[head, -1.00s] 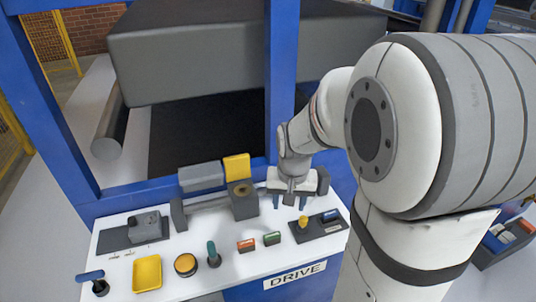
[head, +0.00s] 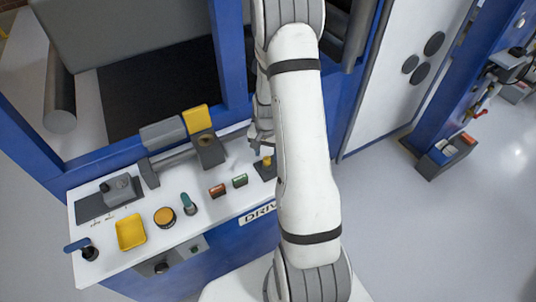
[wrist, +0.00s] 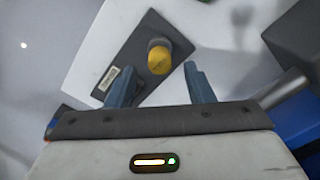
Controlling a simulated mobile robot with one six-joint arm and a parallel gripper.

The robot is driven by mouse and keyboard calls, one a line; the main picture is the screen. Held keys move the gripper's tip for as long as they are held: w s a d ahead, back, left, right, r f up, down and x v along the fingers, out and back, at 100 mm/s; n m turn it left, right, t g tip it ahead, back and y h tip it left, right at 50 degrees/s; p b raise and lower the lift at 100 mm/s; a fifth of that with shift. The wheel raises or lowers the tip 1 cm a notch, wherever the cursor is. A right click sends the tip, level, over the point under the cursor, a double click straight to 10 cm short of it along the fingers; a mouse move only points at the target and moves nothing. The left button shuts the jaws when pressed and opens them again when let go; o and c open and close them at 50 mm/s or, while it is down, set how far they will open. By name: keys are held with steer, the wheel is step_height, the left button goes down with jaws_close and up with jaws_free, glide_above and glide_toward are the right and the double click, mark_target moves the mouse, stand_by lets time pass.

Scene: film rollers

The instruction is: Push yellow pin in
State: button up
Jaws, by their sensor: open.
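The yellow pin (wrist: 158,58) stands up from a dark grey base plate (wrist: 135,60) in the wrist view, with its rounded top facing the camera. It also shows in the head view (head: 267,161), partly beside my arm, which hides most of its base. My gripper (wrist: 160,82) is open and empty. Whether a finger touches the base plate cannot be told. In the head view the gripper is mostly hidden behind my arm.
The white panel (head: 217,224) also carries a yellow tray (head: 131,233), a round orange button (head: 165,217), a green-topped knob (head: 188,203), red (head: 217,190) and green (head: 240,181) buttons, and a blue-handled lever (head: 80,247). A dark block with a yellow flap (head: 197,118) stands behind.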

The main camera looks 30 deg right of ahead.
mark_target(267, 161)
steer(key=shift+f, duration=1.5)
steer(key=shift+c, duration=0.5)
jaws_close()
